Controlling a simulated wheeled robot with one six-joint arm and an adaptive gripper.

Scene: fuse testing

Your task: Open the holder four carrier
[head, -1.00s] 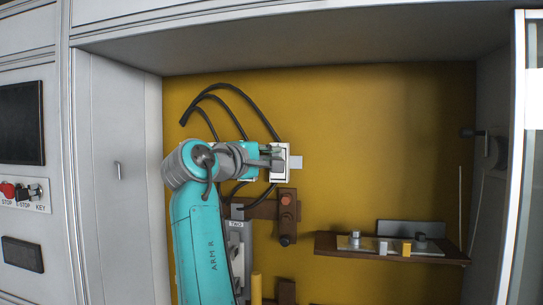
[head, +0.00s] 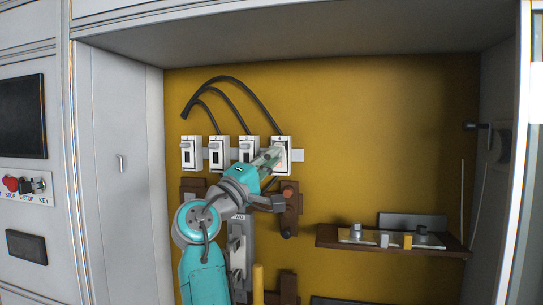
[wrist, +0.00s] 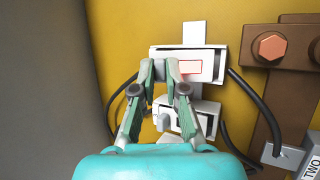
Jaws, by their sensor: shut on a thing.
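Several white fuse holders hang in a row on the yellow panel. The rightmost, apparently holder four (head: 288,143), is at my gripper (head: 276,152). In the wrist view, this holder (wrist: 213,62) has a pale face with a pink-outlined rectangle, and my gripper (wrist: 159,68) is at its left part. The fingers are close together, shut on the holder four carrier; the gripped part is mostly hidden between them. How far the carrier is tilted out, I cannot tell. The neighbouring holder (head: 247,146) stands just to the left, with a dark slot and a small handle.
Two more holders (head: 190,153) (head: 217,152) stand further left. Black cables (head: 232,80) arch above the row. A brown block with a copper bolt (head: 289,190) sits close below. A shelf (head: 345,246) with small parts juts out at lower right. The panel right of the holders is clear.

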